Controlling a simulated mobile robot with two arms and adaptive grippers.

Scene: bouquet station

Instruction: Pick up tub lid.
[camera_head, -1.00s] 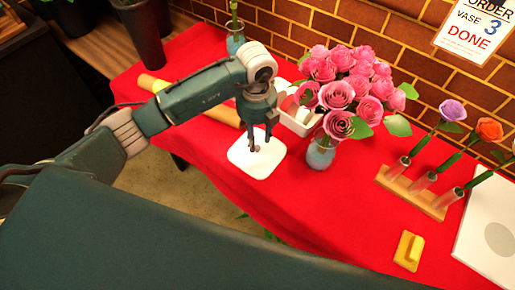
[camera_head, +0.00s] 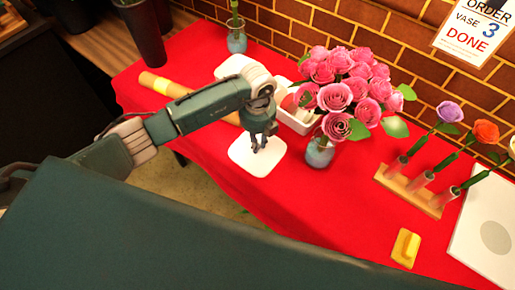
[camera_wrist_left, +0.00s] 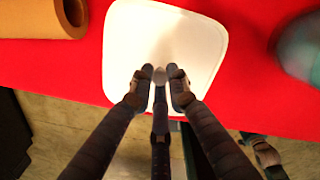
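The tub lid (camera_head: 243,163) is a white rounded square lying flat on the red-covered table, close to its front edge. In the left wrist view the lid (camera_wrist_left: 190,38) fills the top middle, with a small greyish spot, perhaps a knob, at the fingertips. My left gripper (camera_head: 259,148) points down over the lid's middle. In the left wrist view its dark fingers (camera_wrist_left: 162,76) are close together with little gap. Whether they grip a knob or only hover there, I cannot tell. My right gripper is not in view.
A white tub (camera_head: 297,122) stands behind the lid, beside a vase (camera_head: 319,154) of pink roses. A brown roll (camera_head: 163,85) lies to the left. A wooden rack (camera_head: 408,190) with single flowers and a yellow block (camera_head: 405,247) are to the right. Red cloth in front right is free.

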